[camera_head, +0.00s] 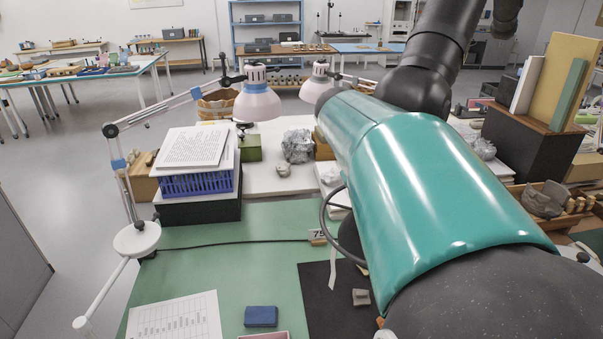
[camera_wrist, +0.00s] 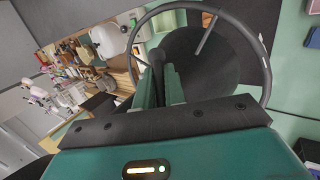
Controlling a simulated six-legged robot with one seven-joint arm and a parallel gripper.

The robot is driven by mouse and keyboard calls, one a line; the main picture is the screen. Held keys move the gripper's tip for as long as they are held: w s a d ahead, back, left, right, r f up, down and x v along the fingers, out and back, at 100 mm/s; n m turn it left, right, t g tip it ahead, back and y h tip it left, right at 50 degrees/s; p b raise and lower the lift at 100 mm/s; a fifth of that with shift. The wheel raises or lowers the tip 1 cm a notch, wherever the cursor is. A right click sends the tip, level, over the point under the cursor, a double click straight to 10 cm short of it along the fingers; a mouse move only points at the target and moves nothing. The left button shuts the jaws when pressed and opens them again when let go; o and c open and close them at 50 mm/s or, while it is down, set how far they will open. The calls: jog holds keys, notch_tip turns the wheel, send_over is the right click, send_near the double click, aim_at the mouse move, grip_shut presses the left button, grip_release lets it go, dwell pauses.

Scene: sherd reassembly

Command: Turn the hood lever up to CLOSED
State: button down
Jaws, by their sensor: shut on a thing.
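My gripper (camera_wrist: 160,68) shows its dark green fingers close together in the wrist view, shut on a narrow thing that they mostly hide. I take it for the hood lever, but its handle and any CLOSED mark do not show clearly. A thin grey hoop (camera_wrist: 264,62) curves round beside the fingers. A dark round part (camera_wrist: 215,70) lies behind them. In the head view the hoop (camera_head: 322,218) and the dark part show only at the edge of my teal arm, which hides my gripper and the lever.
A green bench mat (camera_head: 240,270) carries a blue block (camera_head: 261,316), a chart sheet (camera_head: 175,318) and a black mat (camera_head: 318,310) with a small sherd (camera_head: 361,297). Boards (camera_head: 570,85) stand at right.

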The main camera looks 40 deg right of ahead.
jog(key=shift+s+r+g, duration=0.25)
jog(key=shift+s+g, duration=0.1)
jog(key=shift+g, duration=0.45)
jog(key=shift+s+d, duration=0.1)
jog(key=c, duration=1.5)
grip_release()
jog(key=shift+h, duration=0.3)
jog(key=shift+w+a+r, duration=0.2)
jog(key=shift+w+r, duration=0.2)
jog(key=shift+r, duration=0.05)
jog(key=v, duration=1.2)
jog(key=shift+w+a+r, duration=0.2)
jog(key=shift+w, duration=0.15)
